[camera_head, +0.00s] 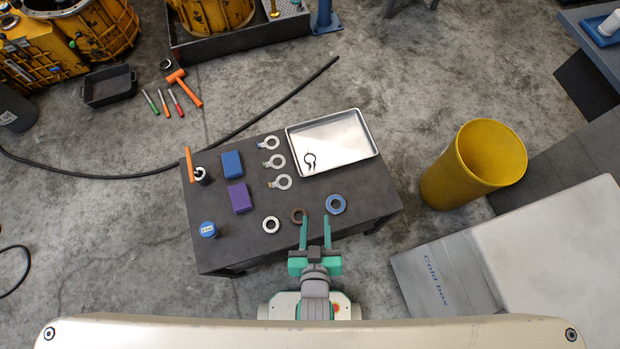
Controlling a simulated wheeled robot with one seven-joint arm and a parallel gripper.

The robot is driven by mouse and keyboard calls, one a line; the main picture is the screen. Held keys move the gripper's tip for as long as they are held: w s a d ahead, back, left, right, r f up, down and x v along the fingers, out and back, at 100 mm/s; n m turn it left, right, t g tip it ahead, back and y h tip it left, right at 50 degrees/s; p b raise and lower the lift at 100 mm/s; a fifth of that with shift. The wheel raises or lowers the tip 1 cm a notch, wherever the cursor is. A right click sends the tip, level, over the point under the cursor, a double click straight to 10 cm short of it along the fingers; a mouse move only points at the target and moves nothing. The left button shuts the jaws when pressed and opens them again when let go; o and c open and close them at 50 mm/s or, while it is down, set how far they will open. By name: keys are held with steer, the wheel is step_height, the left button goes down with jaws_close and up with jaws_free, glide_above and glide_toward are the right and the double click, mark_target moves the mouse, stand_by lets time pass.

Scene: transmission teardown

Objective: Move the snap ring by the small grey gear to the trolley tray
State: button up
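The tray sits at the back right of the dark trolley top (240,253). I cannot pick out a small grey gear. My gripper (315,219) is at the front edge of the trolley top, its two green fingers apart with nothing visible between them. It is well in front of the tray and the snap ring.
A pale ring (270,224), several tabbed rings (280,182), a blue block (232,164), a purple block (240,198), a blue-capped can (208,230) and an orange-handled item (190,163) share the top. A yellow bin (470,167) and cold box (520,265) stand right.

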steer(key=s+a+r+t, duration=0.1)
steer(key=s+r+t, duration=0.2)
steer(key=s+r, duration=0.5)
step_height(320, 180, up, 4)
steer(key=shift+a+f+m, duration=0.1)
steer(key=shift+a+m, duration=0.15)
steer(key=shift+m, duration=0.15)
